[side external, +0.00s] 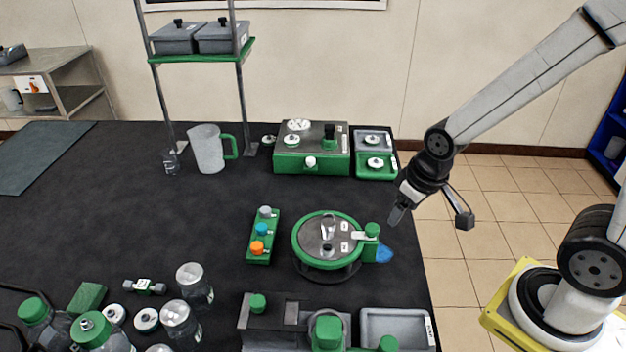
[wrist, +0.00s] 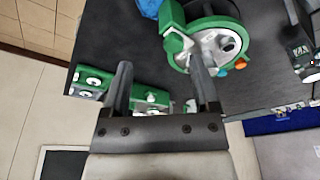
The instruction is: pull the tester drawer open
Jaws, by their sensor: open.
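A grey-topped green box (side external: 312,147), which looks like the tester, stands at the back right of the black table. It has knobs on top and a small pale knob (side external: 310,161) on its front face; I cannot make out a drawer seam, and no drawer visibly sticks out. In the wrist view the box (wrist: 151,101) shows partly between and beyond the fingers. My gripper (side external: 396,217) is open and empty, above the table's right edge, in front and to the right of the box and apart from it. Its two spread fingers (wrist: 160,67) show in the wrist view.
A round green-rimmed device (side external: 327,240) with a blue patch (side external: 384,253) beside it stands left of my gripper. A green tray (side external: 376,170) adjoins the box's right side. A jug (side external: 207,148) and a rack (side external: 203,58) stand left. The table between box and round device is clear.

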